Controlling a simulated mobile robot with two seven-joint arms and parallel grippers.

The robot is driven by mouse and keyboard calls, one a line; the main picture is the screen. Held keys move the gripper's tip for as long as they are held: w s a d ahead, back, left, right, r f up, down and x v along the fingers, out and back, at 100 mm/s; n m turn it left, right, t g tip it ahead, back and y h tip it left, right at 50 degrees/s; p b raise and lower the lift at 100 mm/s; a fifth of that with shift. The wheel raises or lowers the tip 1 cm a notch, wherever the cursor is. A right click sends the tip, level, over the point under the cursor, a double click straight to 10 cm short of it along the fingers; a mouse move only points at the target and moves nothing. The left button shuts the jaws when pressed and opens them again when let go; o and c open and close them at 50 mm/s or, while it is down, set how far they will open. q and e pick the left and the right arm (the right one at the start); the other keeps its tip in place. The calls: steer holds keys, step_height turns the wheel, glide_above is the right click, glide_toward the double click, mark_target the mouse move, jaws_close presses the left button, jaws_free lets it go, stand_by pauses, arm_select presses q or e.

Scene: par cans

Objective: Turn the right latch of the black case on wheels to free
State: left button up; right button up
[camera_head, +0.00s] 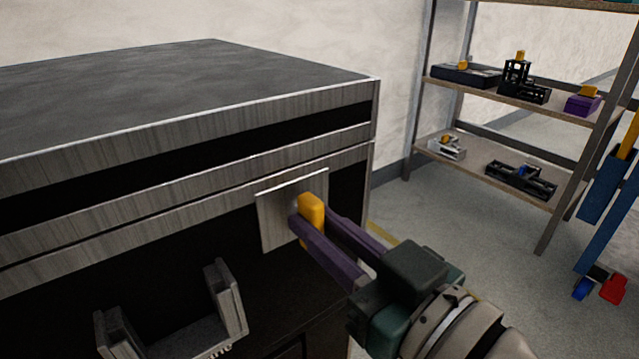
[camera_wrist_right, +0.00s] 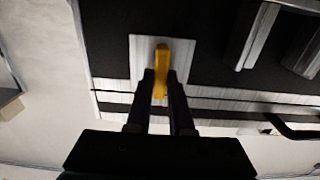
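The black case (camera_head: 60,215) has silver metal edges and fills the left of the head view. Its right latch (camera_head: 311,208) is a yellow handle on a square silver plate (camera_head: 277,222) near the front's right end. In the right wrist view the latch (camera_wrist_right: 161,58) lies lengthwise, in line with the plate's sides (camera_wrist_right: 140,62). My right gripper (camera_head: 311,218) has its two purple fingers on either side of the latch, seemingly touching it. The right wrist view shows the fingers (camera_wrist_right: 161,80) covering part of the handle's sides. My left gripper is not in view.
A silver bracket-like handle (camera_head: 175,330) sticks out from the case front, left of the latch. A shelf rack (camera_head: 500,170) with small dark, purple and grey items stands at the back right. Blue posts (camera_head: 610,210) stand at the right edge. Grey floor (camera_head: 440,215) lies between.

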jaws_close()
stand_by(0.3)
steer(key=n, duration=1.7)
steer(key=shift+s+a+f+n+b, duration=0.15)
steer(key=shift+a+f+n+b, duration=0.15)
steer(key=shift+f+n, duration=0.1)
stand_by(0.5)
steer(key=o, duration=0.6)
jaws_free()
